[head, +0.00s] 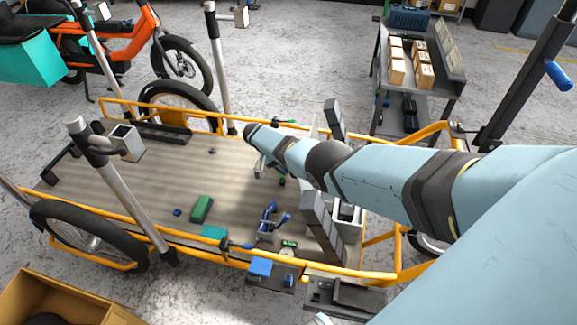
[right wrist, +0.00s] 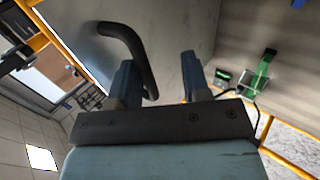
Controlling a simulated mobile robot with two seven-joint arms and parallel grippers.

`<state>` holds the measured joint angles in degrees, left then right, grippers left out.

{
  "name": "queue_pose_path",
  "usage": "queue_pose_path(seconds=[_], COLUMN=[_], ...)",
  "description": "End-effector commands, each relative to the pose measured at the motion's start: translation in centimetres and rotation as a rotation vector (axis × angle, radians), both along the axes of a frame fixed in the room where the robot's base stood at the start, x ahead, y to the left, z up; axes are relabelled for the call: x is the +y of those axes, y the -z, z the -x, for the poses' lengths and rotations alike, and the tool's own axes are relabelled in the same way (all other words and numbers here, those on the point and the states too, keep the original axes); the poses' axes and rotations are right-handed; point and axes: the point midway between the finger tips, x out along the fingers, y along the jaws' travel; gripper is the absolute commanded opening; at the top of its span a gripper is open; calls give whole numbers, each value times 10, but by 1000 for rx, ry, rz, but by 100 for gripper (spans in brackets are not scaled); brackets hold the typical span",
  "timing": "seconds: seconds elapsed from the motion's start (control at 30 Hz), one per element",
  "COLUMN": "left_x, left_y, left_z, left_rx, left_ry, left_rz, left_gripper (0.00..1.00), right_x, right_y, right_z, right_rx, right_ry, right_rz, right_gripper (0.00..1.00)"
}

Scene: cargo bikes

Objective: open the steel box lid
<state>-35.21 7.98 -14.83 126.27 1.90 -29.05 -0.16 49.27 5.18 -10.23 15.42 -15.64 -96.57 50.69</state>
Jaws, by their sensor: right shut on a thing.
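In the right wrist view, a dark curved handle (right wrist: 130,48) stands out from a broad grey surface (right wrist: 170,25), apparently the steel box lid. My right gripper (right wrist: 162,78) is shut on the handle, which passes beside the inner side of its left finger. A pale grey box (head: 348,213) shows partly behind the arm. I cannot tell how far the lid is open. My left gripper is not in view.
The cargo bike's wooden bed (head: 130,190) holds a green block (head: 201,208) and blue tools (head: 268,215). A yellow rail edges the bed. A cart (head: 445,100) with small boxes stands behind.

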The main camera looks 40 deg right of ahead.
Motion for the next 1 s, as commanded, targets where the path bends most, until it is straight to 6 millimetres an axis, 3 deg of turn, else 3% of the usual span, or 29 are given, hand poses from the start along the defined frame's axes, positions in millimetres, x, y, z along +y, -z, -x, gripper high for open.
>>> queue_pose_path(seconds=[0.67,1.0], left_x=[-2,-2], left_y=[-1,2], left_z=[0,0], left_rx=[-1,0], left_ry=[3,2], left_rz=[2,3], left_gripper=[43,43], right_x=[1,30], right_y=[-6,-53], right_z=[-5,-37], right_rx=[-5,-7], right_ry=[-1,-3], right_rz=[1,2], right_gripper=[38,38])
